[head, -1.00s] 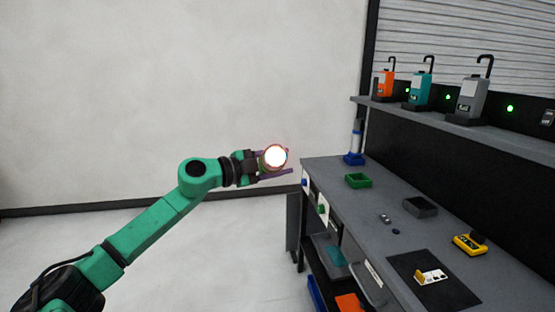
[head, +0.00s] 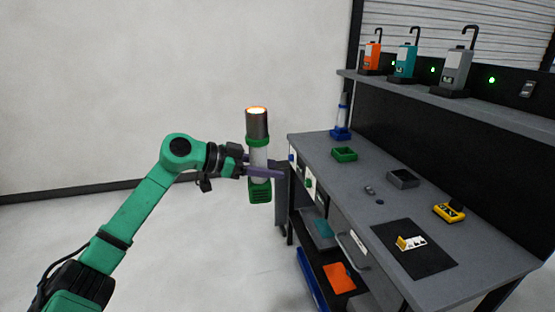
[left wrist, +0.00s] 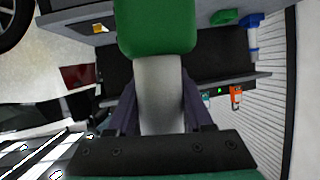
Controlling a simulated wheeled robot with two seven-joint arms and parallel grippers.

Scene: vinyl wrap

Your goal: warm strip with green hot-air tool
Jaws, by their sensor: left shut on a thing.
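My left gripper (head: 264,172) is shut on the green hot-air tool (head: 257,140) around its pale middle. The tool stands upright in the air left of the bench, its glowing orange nozzle up and its green end down. In the left wrist view the gripper (left wrist: 160,105) shows a finger on each side of the grey body, with the green end (left wrist: 157,28) beyond. A dark mat (head: 432,262) on the bench carries a small white-and-yellow piece (head: 411,242); I cannot tell whether this is the strip. My right gripper is not in view.
The grey bench (head: 330,165) bears a green tray (head: 344,154), a blue-based tool (head: 341,122), a dark tray (head: 403,178) and a yellow device (head: 449,211). Orange, teal and grey hooked units stand on the shelf (head: 440,100). Free room lies left of the bench.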

